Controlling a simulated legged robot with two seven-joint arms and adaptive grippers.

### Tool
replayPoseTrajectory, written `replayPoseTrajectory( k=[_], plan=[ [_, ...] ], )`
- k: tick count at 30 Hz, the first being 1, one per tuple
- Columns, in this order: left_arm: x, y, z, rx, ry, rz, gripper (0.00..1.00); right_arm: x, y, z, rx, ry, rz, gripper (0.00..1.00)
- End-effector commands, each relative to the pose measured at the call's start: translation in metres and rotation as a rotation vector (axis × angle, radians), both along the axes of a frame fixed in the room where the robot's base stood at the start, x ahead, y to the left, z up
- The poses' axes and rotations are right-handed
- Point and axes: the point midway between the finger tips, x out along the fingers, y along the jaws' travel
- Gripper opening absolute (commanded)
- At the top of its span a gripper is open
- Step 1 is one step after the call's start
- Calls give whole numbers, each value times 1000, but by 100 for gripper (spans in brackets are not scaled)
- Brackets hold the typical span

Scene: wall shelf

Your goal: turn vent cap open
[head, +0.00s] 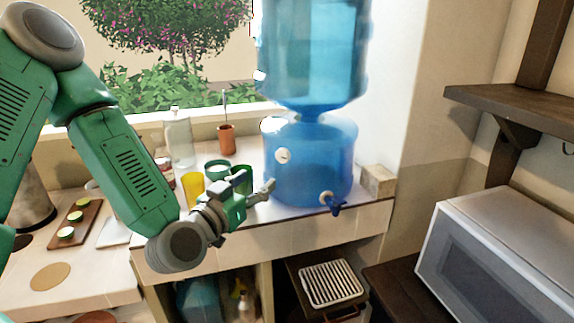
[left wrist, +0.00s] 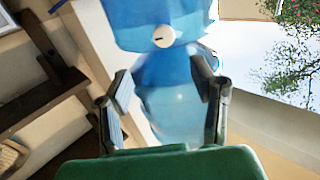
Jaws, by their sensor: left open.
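The vent cap (head: 283,155) is a small white round knob with a short dark mark, on the upper front of the blue water dispenser (head: 318,172). It also shows in the left wrist view (left wrist: 163,37), above the space between my fingers. My left gripper (head: 257,184) is open and empty, to the lower left of the cap and apart from it. In the left wrist view its two fingers (left wrist: 163,85) stand wide apart with the blue dispenser body beyond them. My right gripper is in neither view.
Yellow (head: 193,188) and green cups stand on the counter behind my left gripper. A big blue bottle (head: 313,50) sits above the dispenser. A microwave (head: 500,255) and a dark shelf (head: 515,108) are on the right.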

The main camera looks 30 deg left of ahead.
Motion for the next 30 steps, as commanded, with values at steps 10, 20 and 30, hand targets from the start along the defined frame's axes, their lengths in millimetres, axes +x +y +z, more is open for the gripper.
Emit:
replayPoseTrajectory(
  k=[10, 20, 30],
  plan=[
    [13, 1, -4, -3, -5, 1, 51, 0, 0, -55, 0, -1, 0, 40],
    [64, 3, 1, -3, 3, 0, 51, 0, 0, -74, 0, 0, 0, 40],
    [116, 9, 1, -6, 1, -1, 51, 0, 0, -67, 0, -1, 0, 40]
  ],
)
